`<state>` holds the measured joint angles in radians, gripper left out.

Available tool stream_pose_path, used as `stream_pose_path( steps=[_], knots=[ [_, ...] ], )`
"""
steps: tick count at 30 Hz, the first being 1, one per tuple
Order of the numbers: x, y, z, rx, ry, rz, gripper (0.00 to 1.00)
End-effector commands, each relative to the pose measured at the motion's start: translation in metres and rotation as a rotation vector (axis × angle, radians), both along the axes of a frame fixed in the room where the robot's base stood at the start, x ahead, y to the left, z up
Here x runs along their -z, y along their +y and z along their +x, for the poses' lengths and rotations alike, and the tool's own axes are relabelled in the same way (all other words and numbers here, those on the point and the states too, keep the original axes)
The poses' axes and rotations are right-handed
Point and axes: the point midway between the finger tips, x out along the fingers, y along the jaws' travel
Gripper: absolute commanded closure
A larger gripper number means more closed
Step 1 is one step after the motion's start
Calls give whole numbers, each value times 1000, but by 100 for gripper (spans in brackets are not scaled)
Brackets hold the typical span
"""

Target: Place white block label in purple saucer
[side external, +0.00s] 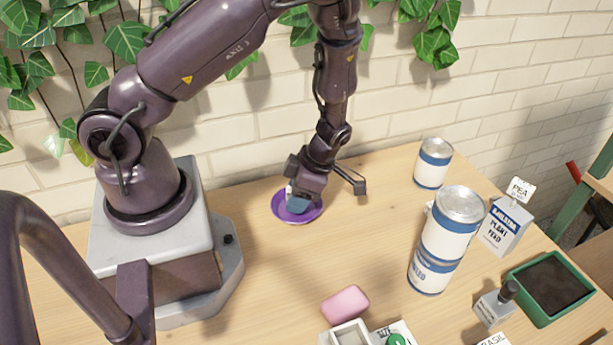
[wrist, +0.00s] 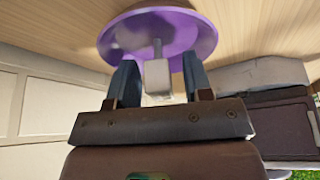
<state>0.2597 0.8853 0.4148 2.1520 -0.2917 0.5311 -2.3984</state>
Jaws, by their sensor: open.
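The purple saucer (side external: 279,207) lies on the wooden table near the wall, right of my base. My gripper (side external: 297,204) is low over it, with a blue fingertip at the saucer. The wrist view shows the saucer (wrist: 117,38) beyond my gripper (wrist: 160,80), whose two blue fingers are open. The white block label (wrist: 157,74) is between the fingers, with a thin grey stem, and appears in front of the saucer. A gap shows on both sides of the block. Whether it rests on the saucer is not clear.
Two stacked cans (side external: 449,240), another can (side external: 433,163) and a plant feed box (side external: 504,226) stand to the right. A pink block (side external: 345,304) lies at the front. A green soil tray (side external: 515,282) is at the right edge. Bare table surrounds the saucer's front and right.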

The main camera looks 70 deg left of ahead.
Motion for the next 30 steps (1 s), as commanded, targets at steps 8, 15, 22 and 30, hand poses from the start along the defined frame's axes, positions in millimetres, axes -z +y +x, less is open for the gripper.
stream_pose_path(
  steps=[8, 15, 22, 30],
  knots=[
    [-54, -9, 22, 5, -7, -2, 54],
    [-92, -15, 37, 3, -5, -1, 54],
    [-113, -20, 41, 62, -12, -48, 54],
    [-185, -46, 32, 754, -175, -381, 54]
  ],
)
